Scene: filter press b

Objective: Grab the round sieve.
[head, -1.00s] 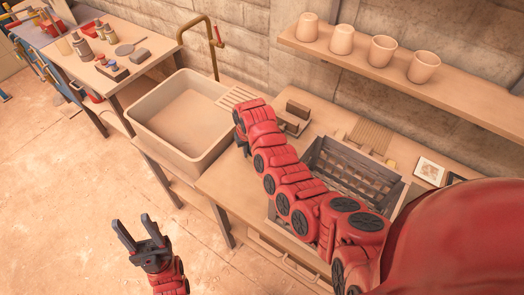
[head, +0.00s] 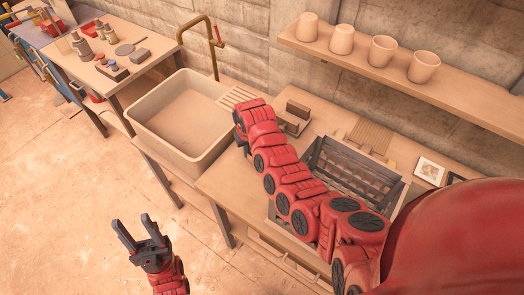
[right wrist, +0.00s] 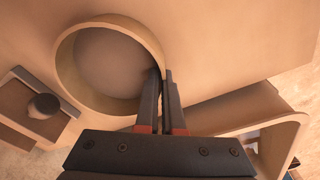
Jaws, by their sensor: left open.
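The round sieve (right wrist: 70,69) shows in the right wrist view as a round pale wooden rim around a greyish flat inside. My right gripper (right wrist: 162,75) has its two dark fingers close together at the sieve's right edge, one inside and one outside, with the rim between them. My left gripper (head: 138,228) is open and empty, low over the floor, away from the counter.
A deep sink (head: 146,128) stands left of the counter (head: 222,188). A dark slatted crate (head: 355,165) and a small block holder (head: 297,112) sit on the counter. A shelf with several cups (head: 382,50) hangs above. A side table (head: 150,68) holds bottles and tools.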

